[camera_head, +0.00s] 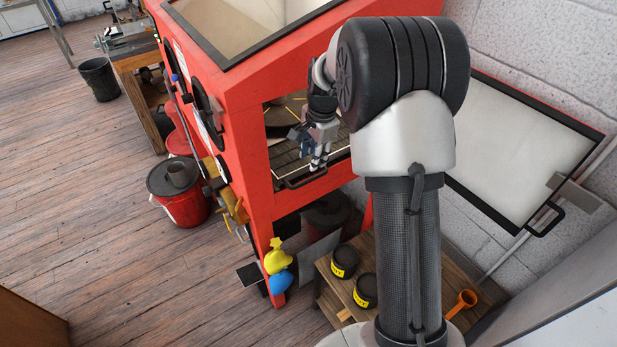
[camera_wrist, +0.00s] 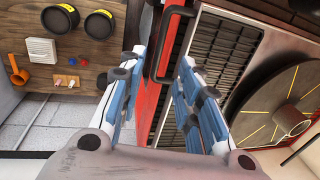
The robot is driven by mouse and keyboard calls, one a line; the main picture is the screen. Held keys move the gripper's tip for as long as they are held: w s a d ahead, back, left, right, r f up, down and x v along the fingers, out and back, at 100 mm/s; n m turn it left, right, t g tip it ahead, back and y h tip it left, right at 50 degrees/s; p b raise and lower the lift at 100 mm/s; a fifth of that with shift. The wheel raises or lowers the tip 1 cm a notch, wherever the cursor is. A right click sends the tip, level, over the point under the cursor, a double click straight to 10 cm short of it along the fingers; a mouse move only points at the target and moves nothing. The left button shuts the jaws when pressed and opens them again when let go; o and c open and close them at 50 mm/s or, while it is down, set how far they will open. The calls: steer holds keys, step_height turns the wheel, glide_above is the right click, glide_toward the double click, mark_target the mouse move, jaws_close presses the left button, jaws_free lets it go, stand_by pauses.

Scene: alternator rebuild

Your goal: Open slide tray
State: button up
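The slide tray (camera_head: 284,156) is a dark slatted grate inside the opening of the red cabinet (camera_head: 250,120). Its black loop handle (camera_head: 306,179) is at the front edge. My gripper (camera_head: 318,166) is at the cabinet opening, by the handle. In the wrist view my gripper (camera_wrist: 160,62) is open, with blue-padded fingers on either side of the handle. I cannot tell whether either finger touches it.
A round turntable disc (camera_wrist: 285,118) sits beyond the slats. A wooden bench (camera_head: 337,285) with black tins (camera_head: 345,260) stands below right of the opening. The cabinet's door (camera_head: 520,150) hangs open at right.

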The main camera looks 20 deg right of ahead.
mark_target(309, 179)
steer(key=f, duration=0.3)
steer(key=w+f+b, duration=0.1)
steer(key=f, duration=0.2)
steer(key=w+f+b, duration=0.1)
steer(key=f, duration=0.3)
steer(key=shift+a, duration=0.2)
jaws_close()
stand_by(0.3)
